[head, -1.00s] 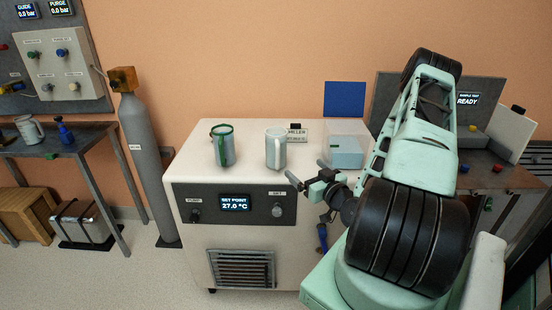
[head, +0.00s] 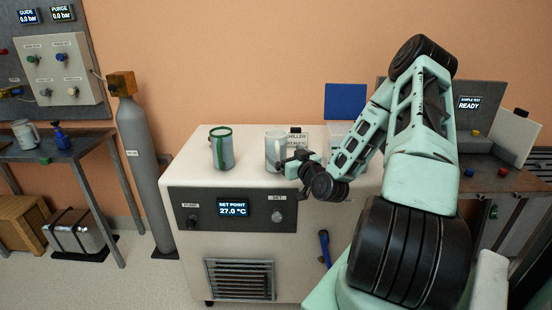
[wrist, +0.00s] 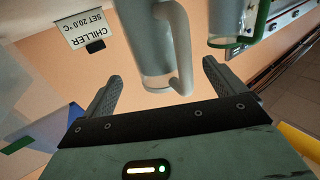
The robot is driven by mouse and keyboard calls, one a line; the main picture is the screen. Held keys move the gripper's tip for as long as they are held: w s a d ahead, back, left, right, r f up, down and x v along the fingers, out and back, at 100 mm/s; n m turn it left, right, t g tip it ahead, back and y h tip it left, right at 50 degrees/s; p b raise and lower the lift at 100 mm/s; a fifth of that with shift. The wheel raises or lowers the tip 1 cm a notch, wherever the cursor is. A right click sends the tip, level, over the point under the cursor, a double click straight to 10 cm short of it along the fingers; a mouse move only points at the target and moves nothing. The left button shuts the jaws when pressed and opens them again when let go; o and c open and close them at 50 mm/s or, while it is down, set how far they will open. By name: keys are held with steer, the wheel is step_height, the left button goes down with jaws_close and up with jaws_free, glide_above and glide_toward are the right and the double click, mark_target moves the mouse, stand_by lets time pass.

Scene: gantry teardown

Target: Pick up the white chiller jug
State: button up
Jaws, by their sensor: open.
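The white chiller jug (head: 275,149) stands upright on the chiller's top, a pale grey-white jug with a handle. In the wrist view the jug (wrist: 150,40) shows upside down, its white handle (wrist: 185,50) toward the right finger. My gripper (head: 287,165) is at the jug's front right in the head view and hides part of its lower side. In the wrist view my gripper (wrist: 160,82) is open, with its fingers spread to either side of the jug's near end. I cannot tell whether they touch it.
A green-rimmed jug (head: 222,148) stands to the left on the chiller (head: 185,170). A chiller label card (wrist: 85,28) stands behind the white jug. A clear box with pale blue contents is partly hidden behind my arm. A grey gas cylinder (head: 140,160) stands left of the chiller.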

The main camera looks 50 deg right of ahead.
steer(key=p+x, duration=0.1)
steer(key=x, duration=0.4)
steer(key=shift+w+d+f, duration=0.1)
steer(key=shift+f, duration=0.05)
steer(key=c, duration=1.8)
